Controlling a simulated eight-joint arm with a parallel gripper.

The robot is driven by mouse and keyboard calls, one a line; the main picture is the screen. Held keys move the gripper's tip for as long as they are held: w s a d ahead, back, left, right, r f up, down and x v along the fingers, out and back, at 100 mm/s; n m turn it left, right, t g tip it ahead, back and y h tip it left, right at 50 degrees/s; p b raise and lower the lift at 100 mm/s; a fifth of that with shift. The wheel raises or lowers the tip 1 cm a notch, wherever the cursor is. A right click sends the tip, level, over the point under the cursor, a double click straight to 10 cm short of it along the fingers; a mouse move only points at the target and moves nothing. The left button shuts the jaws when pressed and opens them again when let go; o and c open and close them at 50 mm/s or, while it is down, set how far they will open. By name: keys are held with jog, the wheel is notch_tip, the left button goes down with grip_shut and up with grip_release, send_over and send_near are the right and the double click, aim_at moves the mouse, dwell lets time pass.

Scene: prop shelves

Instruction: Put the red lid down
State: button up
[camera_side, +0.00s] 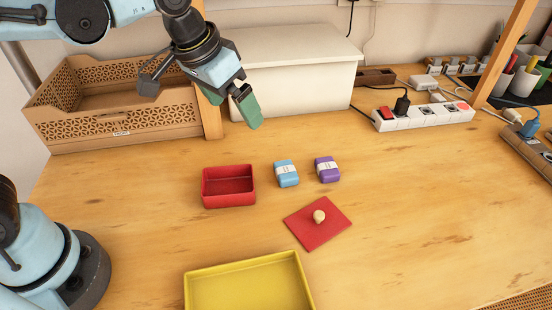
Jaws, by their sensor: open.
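The red lid (306,232) lies flat on the wooden table, turned at an angle, with a round pale knob (319,216) on top. The red box (229,187) stands open behind it to the left, and its inside looks empty. My gripper (232,106) is high above the back of the table, behind the red box and well apart from the lid. Its green fingers are spread and hold nothing that I can see.
A blue wrapped block (286,174) and a purple one (327,170) sit right of the red box. A yellow tray (250,285) is at the front. A cardboard crate (115,105), a white bin (290,80) and a power strip (425,116) line the back.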

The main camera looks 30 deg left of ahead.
jog(key=s+a+f+n+t+y, duration=0.1)
jog(key=s+a+f+n+t, duration=0.1)
jog(key=s+a, duration=0.4)
jog(key=a+f+t, duration=0.1)
jog(key=a, duration=0.3)
jog(key=shift+s+a+f, duration=0.3)
